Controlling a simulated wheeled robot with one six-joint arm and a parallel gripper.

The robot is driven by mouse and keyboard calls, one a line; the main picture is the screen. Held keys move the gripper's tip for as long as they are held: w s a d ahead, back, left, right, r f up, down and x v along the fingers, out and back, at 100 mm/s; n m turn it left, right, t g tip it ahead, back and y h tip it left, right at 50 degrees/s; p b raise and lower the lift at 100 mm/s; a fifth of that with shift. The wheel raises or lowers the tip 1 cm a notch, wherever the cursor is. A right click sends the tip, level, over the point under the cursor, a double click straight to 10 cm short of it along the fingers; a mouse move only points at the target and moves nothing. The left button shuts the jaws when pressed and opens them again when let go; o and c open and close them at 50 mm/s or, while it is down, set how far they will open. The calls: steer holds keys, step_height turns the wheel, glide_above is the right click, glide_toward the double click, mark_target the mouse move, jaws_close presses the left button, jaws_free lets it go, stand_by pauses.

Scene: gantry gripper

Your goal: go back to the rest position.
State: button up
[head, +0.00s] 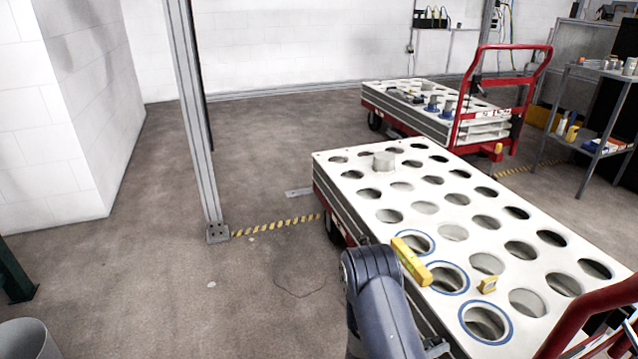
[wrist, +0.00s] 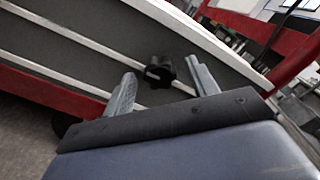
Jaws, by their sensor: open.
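My gripper (wrist: 160,68) shows in the wrist view with its two grey fingers spread apart. A black knob (wrist: 158,74) appears between the fingers, in front of the side of a cart; I cannot tell how far it is from them. Nothing is seen held. In the head view my blue-grey arm stands at the near left edge of the white-topped cart (head: 402,186), and my gripper is hidden there or too unclear to make out.
The cart top has rows of round holes, several blue-ringed. A yellow bar (head: 411,262) and a small yellow piece (head: 488,286) lie on it. A second cart (head: 400,84) and a shelf (head: 598,72) stand behind. A metal post (head: 196,130) rises left; open floor surrounds it.

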steer(key=m+b, duration=0.4)
steer(key=m, duration=1)
steer(key=shift+m+b, duration=0.4)
steer(key=shift+m, duration=1.9)
